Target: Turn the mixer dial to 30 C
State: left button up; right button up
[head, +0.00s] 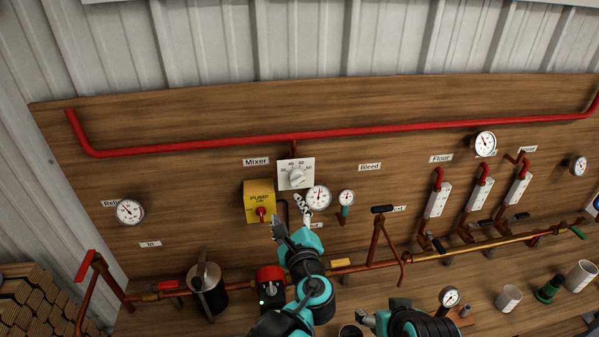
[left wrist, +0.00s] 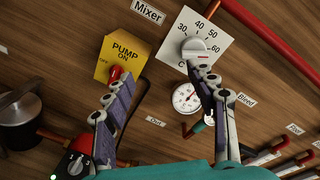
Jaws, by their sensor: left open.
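The mixer dial (head: 297,176) is a pale round knob on a white square plate under the "Mixer" label. In the left wrist view the dial (left wrist: 197,48) sits at upper right, with 30, 40, 50 and 60 printed around it. My left gripper (head: 290,215) is open and empty, just below the dial in the head view. In the left wrist view its fingers (left wrist: 160,76) are spread, the right fingertip near the dial's lower edge; I cannot tell whether they touch. My right gripper (head: 381,312) is low in the head view, its opening unclear.
A yellow "PUMP ON" box (head: 259,201) with a red knob is left of the dial. A round gauge (head: 318,198) is at its lower right. A red pipe (head: 350,136) runs above. A copper pipe (head: 350,268) runs below.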

aim_at(298, 184)
pick_arm(q)
jog(key=w+d+m, duration=0.1)
jog(key=w, duration=0.1)
jog(key=w+r+m+t, duration=0.1)
jog(key=w, duration=0.2)
jog(key=w+d+r, duration=0.1)
jog(key=w, duration=0.2)
jog(key=shift+d+r+m+h, duration=0.1)
jog(key=shift+d+m+h, duration=0.2)
jog(key=shift+m, duration=0.1)
jog(key=c, duration=1.2)
